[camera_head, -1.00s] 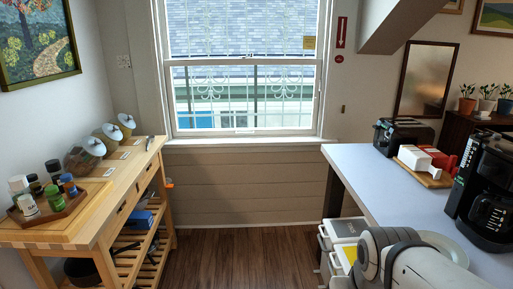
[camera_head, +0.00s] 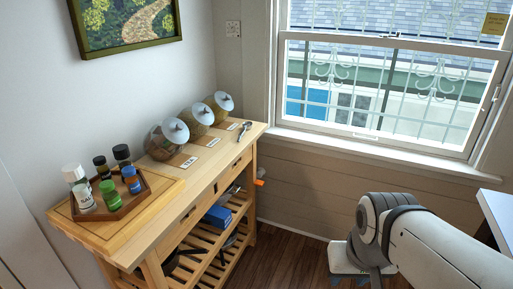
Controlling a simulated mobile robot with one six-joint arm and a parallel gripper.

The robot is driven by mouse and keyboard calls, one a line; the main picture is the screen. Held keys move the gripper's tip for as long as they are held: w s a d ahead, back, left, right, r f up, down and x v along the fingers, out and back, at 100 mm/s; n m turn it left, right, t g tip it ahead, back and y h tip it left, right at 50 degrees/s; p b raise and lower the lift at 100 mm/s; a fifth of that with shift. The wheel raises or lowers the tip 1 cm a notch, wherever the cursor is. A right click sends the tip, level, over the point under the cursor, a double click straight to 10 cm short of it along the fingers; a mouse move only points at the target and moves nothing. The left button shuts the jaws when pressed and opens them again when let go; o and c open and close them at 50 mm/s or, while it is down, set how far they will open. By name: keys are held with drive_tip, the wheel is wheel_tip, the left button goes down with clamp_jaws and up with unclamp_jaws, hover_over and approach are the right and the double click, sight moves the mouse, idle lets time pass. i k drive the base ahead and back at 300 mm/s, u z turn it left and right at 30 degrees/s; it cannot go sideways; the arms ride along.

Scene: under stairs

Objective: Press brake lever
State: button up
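I cannot make out a brake lever in this view. A wooden cart (camera_head: 215,178) with a slatted lower shelf stands along the left wall. A small orange part (camera_head: 260,183) sticks out from its far end; I cannot tell what it is. The cart's feet or wheels are not clearly visible. My white and grey arm reaches in from the lower right, over the floor to the right of the cart and apart from it. My gripper's fingers do not show.
On the cart are a tray (camera_head: 118,208) of small bottles, several glass jars (camera_head: 167,140) and a spoon-like tool. A blue box (camera_head: 218,215) is on its shelf. Wooden floor (camera_head: 290,262) is open beside the cart. A counter edge (camera_head: 497,212) is at right.

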sight(258, 182)
drive_tip(key=z, duration=0.05)
drive_tip(key=i, duration=1.75)
drive_tip(key=u, duration=0.6)
